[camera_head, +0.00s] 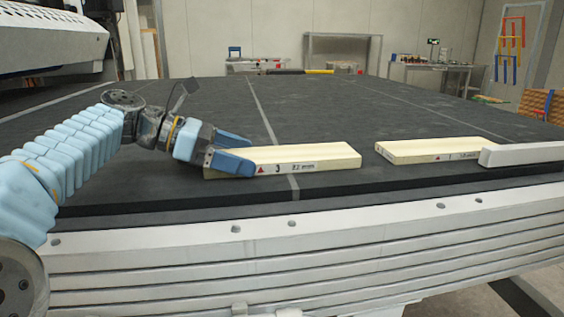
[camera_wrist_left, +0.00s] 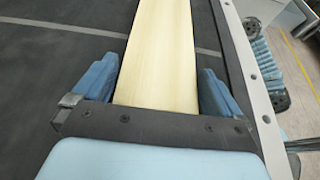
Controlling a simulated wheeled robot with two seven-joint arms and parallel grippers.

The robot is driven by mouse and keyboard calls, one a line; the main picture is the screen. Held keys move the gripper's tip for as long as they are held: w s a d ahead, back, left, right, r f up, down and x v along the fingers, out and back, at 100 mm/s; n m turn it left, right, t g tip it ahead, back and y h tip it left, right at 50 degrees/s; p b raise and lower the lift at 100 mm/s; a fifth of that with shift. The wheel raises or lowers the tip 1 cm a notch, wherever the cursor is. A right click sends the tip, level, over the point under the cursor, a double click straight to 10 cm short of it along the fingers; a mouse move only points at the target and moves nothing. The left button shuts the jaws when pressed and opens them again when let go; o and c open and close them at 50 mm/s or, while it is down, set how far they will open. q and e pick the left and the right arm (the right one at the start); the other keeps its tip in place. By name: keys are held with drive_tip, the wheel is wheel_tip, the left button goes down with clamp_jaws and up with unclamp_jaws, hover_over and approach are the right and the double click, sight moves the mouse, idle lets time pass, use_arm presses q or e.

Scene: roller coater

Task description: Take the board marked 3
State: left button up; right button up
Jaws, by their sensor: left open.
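The board marked 3 (camera_head: 310,159) is a pale wooden plank lying flat near the front edge of the dark table, its label facing front. My left gripper (camera_head: 240,151) is open at the board's left end, with one finger on the far side and one on the near side. In the left wrist view the board (camera_wrist_left: 158,55) runs lengthwise between the two blue fingers (camera_wrist_left: 157,88), with gaps on both sides. My right gripper is not in view.
A second pale board (camera_head: 425,150) marked 1 lies to the right, with a grey bar (camera_head: 520,153) at its right end. The dark table (camera_head: 330,110) is clear behind the boards. A white rail (camera_head: 330,222) runs along the front edge.

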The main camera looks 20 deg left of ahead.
use_arm(q)
drive_tip(key=shift+d, duration=0.1)
drive_tip(key=shift+c, duration=0.5)
drive_tip(key=c, duration=0.7)
drive_tip(key=shift+r, duration=0.1)
drive_tip(key=shift+c, duration=0.2)
